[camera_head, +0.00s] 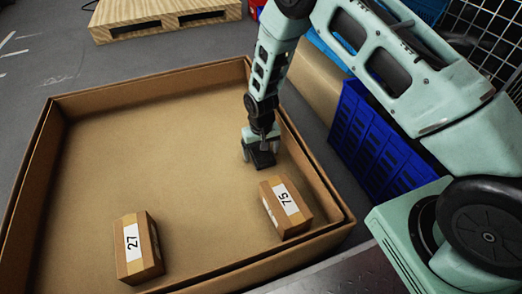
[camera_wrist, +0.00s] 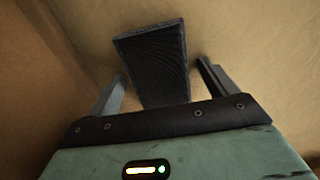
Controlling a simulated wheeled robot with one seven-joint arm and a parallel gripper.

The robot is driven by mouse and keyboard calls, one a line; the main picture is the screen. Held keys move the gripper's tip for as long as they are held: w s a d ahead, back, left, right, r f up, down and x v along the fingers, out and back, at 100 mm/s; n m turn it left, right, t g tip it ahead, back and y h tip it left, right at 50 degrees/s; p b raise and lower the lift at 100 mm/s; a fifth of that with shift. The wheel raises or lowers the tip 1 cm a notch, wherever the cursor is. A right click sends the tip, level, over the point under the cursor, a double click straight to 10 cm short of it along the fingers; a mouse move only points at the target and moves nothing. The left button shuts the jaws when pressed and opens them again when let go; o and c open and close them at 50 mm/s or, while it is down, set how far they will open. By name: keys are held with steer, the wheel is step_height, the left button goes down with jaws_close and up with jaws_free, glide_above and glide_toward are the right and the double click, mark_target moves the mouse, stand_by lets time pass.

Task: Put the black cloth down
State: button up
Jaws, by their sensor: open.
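The black cloth (camera_wrist: 153,62) shows in the wrist view as a dark, ribbed, folded rectangle between and beyond my two fingers. My gripper (camera_wrist: 160,85) is open, with a gap between each finger and the cloth. In the head view the cloth (camera_head: 262,159) is a small dark block at the tip of my gripper (camera_head: 260,150), low inside the large cardboard box (camera_head: 150,110), near its right wall. It appears to rest on the box floor, but its underside is hidden.
A small carton marked 75 (camera_head: 286,207) stands just in front of my gripper. A carton marked 27 (camera_head: 138,248) is at the front left. A blue crate (camera_head: 375,145) is outside the right wall. A wooden pallet (camera_head: 165,18) lies behind.

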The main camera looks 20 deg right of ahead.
step_height(320, 180, up, 12)
steer(key=r+p, duration=0.1)
steer(key=p, duration=0.7)
steer(key=s+a+r+n+y, duration=0.1)
steer(key=s+a+r, duration=0.2)
steer(key=r, duration=0.3)
steer(key=s+a+r+n, duration=0.1)
steer(key=s+a+r, duration=0.2)
steer(key=r, duration=0.3)
steer(key=s+r+n, duration=0.2)
steer(key=s+r, duration=0.5)
steer(key=s, duration=0.5)
steer(key=s+r+n, duration=0.3)
steer(key=s+r, duration=0.5)
steer(key=s, duration=0.5)
steer(key=shift+r+n, duration=0.15)
steer(key=shift+n, duration=0.15)
steer(key=shift+a, duration=0.1)
step_height(320, 180, up, 46)
steer(key=p, duration=4.5)
